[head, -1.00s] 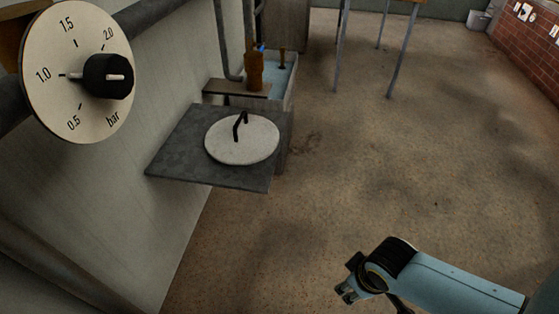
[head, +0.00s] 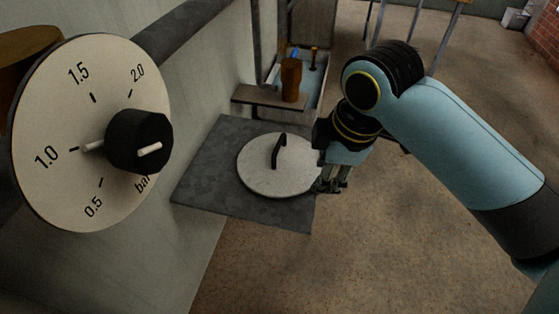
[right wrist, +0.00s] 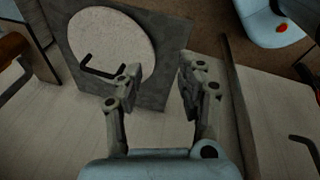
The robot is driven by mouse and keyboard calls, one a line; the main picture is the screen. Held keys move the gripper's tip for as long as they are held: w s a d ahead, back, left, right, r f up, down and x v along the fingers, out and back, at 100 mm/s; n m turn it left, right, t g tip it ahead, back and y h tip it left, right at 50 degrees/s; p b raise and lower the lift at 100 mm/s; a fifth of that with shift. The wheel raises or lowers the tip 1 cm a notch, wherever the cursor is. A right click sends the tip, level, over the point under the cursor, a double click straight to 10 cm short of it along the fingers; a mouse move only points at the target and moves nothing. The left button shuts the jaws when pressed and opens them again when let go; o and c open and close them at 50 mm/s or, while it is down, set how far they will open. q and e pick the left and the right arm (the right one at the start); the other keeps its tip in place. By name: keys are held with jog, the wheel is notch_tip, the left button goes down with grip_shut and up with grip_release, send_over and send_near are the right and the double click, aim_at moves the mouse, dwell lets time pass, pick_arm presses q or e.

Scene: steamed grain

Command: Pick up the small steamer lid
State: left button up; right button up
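The small steamer lid (head: 262,178) is a pale round disc with a black bar handle (head: 279,151). It lies flat on a grey metal shelf (head: 210,188) fixed to the wall. My right gripper (head: 327,188) is at the right edge of the lid in the head view, and I cannot tell whether it touches. In the right wrist view, its two fingers (right wrist: 157,80) are spread apart with nothing between them. The lid (right wrist: 118,40) and its handle (right wrist: 98,68) show beyond the left finger there. My left gripper is not in view.
A pressure dial (head: 65,120) with a black knob (head: 138,142) stands close at the left. Behind the shelf is a small ledge (head: 262,96) with a brown object (head: 291,80) by a pale blue basin (head: 313,82). The floor at the lower right is clear.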

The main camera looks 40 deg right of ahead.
jog(key=w+d+n, duration=0.2)
jog(key=w+n, duration=0.6)
jog(key=n+g+y, duration=0.1)
jog(key=n, duration=0.5)
send_near(280, 142)
jog(key=s, duration=0.1)
jog(key=shift+n, duration=0.3)
jog(key=f, duration=0.3)
jog(key=w+f+b, duration=0.1)
jog(key=shift+a+f, duration=0.3)
jog(key=shift+f, duration=0.1)
jog(key=f, duration=0.2)
jog(key=w+f, duration=0.1)
jog(key=f+b, duration=0.1)
jog(key=f, duration=0.1)
jog(key=shift+w+a+f, duration=0.2)
jog(key=shift+w+f, duration=0.15)
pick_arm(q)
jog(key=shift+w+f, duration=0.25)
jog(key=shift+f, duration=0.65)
pick_arm(e)
jog(key=shift+c, duration=0.2)
grip_shut()
jog(key=shift+r, duration=0.1)
